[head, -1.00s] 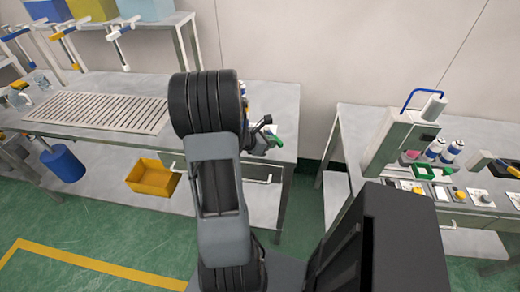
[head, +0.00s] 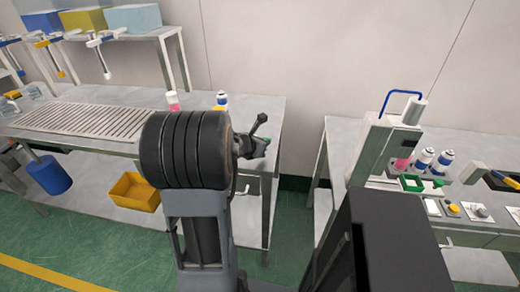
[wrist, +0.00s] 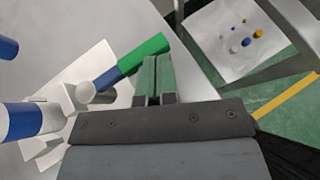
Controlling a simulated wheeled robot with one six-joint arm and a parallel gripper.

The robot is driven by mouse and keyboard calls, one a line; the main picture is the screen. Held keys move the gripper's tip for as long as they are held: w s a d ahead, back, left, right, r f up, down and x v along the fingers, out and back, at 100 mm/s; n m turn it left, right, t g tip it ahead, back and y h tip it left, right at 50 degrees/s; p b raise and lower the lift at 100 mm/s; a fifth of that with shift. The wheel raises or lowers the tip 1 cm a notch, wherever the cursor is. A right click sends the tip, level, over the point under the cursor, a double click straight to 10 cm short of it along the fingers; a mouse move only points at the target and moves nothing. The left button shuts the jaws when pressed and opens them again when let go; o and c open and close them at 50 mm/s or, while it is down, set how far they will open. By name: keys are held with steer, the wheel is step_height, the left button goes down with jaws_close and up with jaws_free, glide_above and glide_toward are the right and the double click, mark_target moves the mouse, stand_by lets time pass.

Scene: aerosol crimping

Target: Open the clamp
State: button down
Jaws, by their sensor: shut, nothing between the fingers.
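My gripper (wrist: 158,64) shows in the wrist view with its green fingers closed together and empty. What looks like the clamp's lever, a green grip (wrist: 145,53) with a blue section below it, lies just left of the fingertips above a white base plate (wrist: 98,60). I cannot tell whether the fingers touch the grip. A grey round end (wrist: 86,93) sits at the lever's lower left. A blue-and-white can (wrist: 33,120) is left of it. In the head view my arm hides the clamp area at the left bench's right end.
The right bench (head: 465,236) holds a tall machine (head: 370,150). A gap separates the benches.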

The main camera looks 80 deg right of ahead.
steer(key=shift+s+d+r, duration=0.15)
steer(key=shift+d+r, duration=0.05)
steer(key=shift+d, duration=0.05)
stand_by(0.5)
steer(key=a, duration=0.2)
steer(key=a+b, duration=0.1)
steer(key=a, duration=0.1)
steer(key=shift+a+f, duration=0.2)
steer(key=shift+a, duration=0.1)
steer(key=a+r+p, duration=0.2)
steer(key=a+r, duration=0.3)
steer(key=a, duration=0.3)
steer(key=shift+s+a, duration=0.15)
steer(key=shift+s, duration=0.05)
